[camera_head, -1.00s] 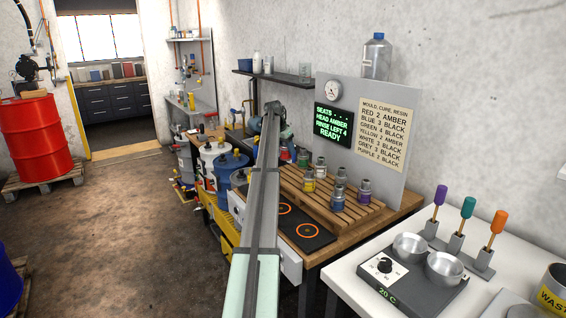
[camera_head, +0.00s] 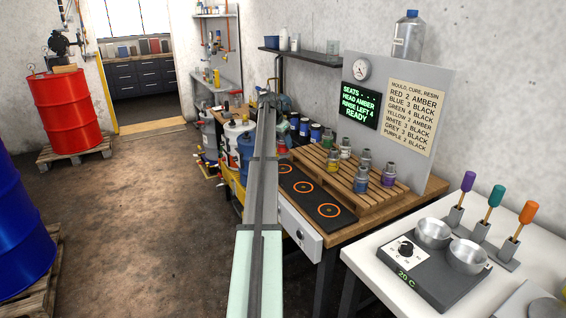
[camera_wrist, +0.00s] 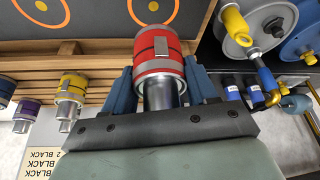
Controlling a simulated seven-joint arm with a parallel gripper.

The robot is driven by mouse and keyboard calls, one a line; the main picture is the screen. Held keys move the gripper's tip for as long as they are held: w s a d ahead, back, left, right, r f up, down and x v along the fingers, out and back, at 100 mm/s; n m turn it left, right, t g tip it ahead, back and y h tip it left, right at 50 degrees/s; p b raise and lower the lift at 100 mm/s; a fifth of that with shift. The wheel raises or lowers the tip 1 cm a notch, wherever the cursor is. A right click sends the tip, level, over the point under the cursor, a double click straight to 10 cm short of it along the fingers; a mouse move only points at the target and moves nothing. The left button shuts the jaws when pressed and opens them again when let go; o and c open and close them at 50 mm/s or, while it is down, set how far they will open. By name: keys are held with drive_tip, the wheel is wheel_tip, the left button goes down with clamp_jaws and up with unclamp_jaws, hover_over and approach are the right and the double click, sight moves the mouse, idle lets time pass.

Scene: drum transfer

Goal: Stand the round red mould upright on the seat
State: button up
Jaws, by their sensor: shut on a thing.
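In the wrist view the round red mould (camera_wrist: 157,53), a red cylinder with metal parts, is between the two blue fingers of my gripper (camera_wrist: 159,76), which is shut on it. Red of it also shows beside my arm in the head view (camera_head: 282,148); the rest there is hidden. The seats are orange rings on a black plate (camera_head: 315,196), all with nothing on them in the head view. In the wrist view the plate (camera_wrist: 110,30) lies beyond the mould, with slats between. I cannot tell the mould's height above the bench.
A slatted wooden rack (camera_head: 340,185) beside the plate holds several moulds, including a yellow one (camera_wrist: 73,85) and a purple one (camera_wrist: 28,112). A sign board (camera_head: 405,110) stands behind. Blue and white containers (camera_head: 240,140) crowd the bench's far end.

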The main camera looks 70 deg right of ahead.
sight(279, 146)
drive_tip(key=shift+f, duration=4.05)
drive_tip(key=shift+f, duration=0.15)
drive_tip(key=o, duration=1.3)
drive_tip(key=v, duration=1.2)
